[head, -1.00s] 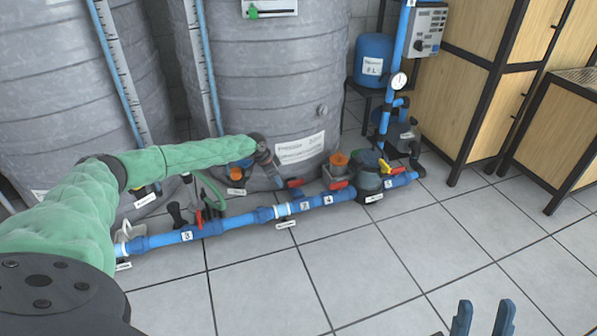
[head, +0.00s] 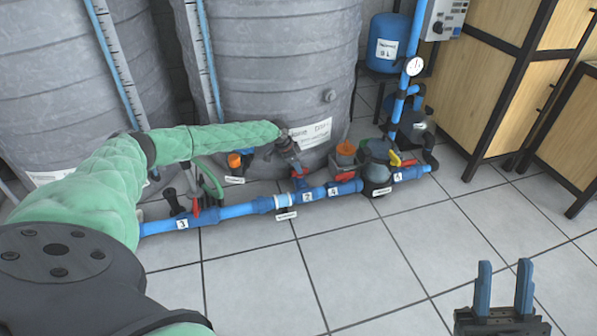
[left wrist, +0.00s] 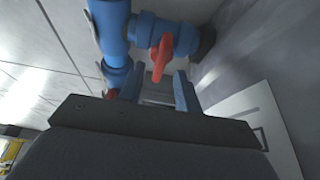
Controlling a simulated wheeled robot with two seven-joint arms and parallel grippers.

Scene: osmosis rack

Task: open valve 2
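A blue pipe (head: 240,210) runs along the floor in front of the grey tanks, with small number tags. A tag that looks like 2 (head: 307,195) sits below a red valve handle (head: 300,183). My left gripper (head: 296,172) is right above this handle and hides part of it. In the left wrist view, the two fingers of my left gripper (left wrist: 158,92) are apart, and a red handle (left wrist: 162,58) on a blue valve body lies just ahead of the gap. I see no contact. My right gripper (head: 505,285) is open and empty at the lower right.
A grey tank (head: 270,60) stands close behind the valve. A pump (head: 377,165) and another red handle (head: 343,176) are to the right on the same pipe. A wooden cabinet (head: 490,90) stands at the right. The tiled floor (head: 350,250) in front is clear.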

